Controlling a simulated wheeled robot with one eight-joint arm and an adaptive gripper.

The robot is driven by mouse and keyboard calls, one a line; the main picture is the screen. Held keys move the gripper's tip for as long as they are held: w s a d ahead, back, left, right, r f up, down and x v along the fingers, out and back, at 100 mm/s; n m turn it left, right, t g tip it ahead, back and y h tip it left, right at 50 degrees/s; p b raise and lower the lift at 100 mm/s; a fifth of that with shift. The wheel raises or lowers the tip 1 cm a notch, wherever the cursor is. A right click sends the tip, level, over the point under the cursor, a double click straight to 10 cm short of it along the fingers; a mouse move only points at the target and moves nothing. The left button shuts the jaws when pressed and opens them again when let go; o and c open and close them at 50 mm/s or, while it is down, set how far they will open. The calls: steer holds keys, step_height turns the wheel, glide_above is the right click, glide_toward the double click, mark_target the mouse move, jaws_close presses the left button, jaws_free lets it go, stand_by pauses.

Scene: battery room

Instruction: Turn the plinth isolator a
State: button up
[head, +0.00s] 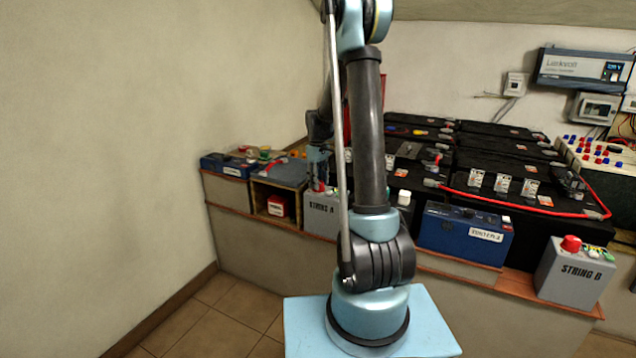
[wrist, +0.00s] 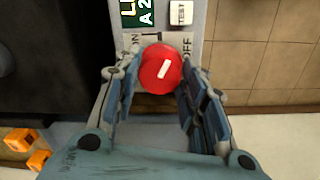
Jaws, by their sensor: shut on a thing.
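The plinth isolator a is a grey box (head: 322,222) marked STRING A, at the middle left of the plinth in the head view. In the wrist view, its round red knob (wrist: 155,80) sits between my fingertips. The white mark on the knob tilts from lower left to upper right. The ON label is at the upper left of the knob and the OFF label at the upper right. My gripper (wrist: 160,72) is shut on the knob from both sides. In the head view, my gripper (head: 318,183) points down at the box top, and my arm hides part of the box.
A second grey box (head: 572,278) marked STRING B, with a red knob, stands at the right. A blue battery (head: 465,235) stands between the boxes. Black batteries with a red cable (head: 520,198) lie behind. An open wooden cubby (head: 273,202) is left of the isolator.

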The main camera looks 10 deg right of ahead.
steer(key=m, duration=0.6)
steer(key=shift+w, duration=0.15)
steer(key=m, duration=0.6)
steer(key=shift+m, duration=0.3)
steer(key=o, duration=1.1)
steer(key=shift+c, duration=0.2)
step_height(320, 180, up, 12)
steer(key=shift+a, duration=0.2)
